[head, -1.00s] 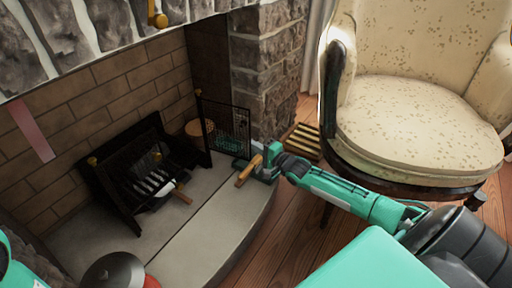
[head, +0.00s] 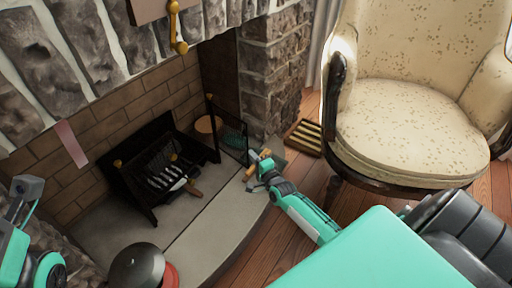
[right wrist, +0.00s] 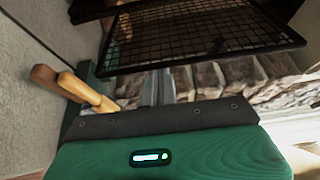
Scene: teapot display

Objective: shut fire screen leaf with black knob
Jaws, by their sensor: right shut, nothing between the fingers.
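The fire screen leaf (head: 231,128) is a dark mesh panel in a thin black frame at the right side of the hearth opening. It stands open, angled out from the opening. In the right wrist view the mesh (right wrist: 200,30) fills the top, just beyond my fingers. My right gripper (head: 257,158) is at the leaf's lower outer end, low over the hearth edge. Its fingers (right wrist: 158,88) are shut and empty; I cannot tell whether they touch the frame. I cannot make out a black knob. Only part of my left arm shows at the left edge.
Wooden handles (right wrist: 75,85) lie close beside my right gripper. A black grate (head: 158,172) stands in the fireplace. A cream armchair (head: 410,125) is at the right, near my right arm. A slatted floor vent (head: 304,137) lies by the stone pillar. The hearth slab (head: 205,235) has bare room in front.

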